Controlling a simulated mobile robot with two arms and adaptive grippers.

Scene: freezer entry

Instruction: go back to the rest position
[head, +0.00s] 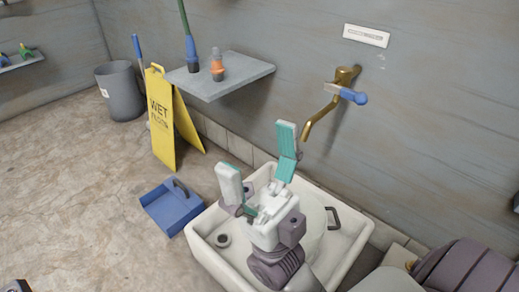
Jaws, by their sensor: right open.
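My right gripper (258,160) is open and empty. Its two teal-padded fingers stand apart and point up and away, above the white sink basin (206,262). The gripper and its wrist hide part of the basin. A round drain shows at the basin's left inside. A brass tap (322,116) with a blue handle (352,95) is on the wall, beyond and to the right of the gripper, and looks apart from it. My left gripper is not in view.
A grey wall shelf (232,82) holds an orange-topped bottle (217,66). A yellow wet-floor sign (162,118), a blue dustpan (170,207) and a grey bin (120,92) stand on the left.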

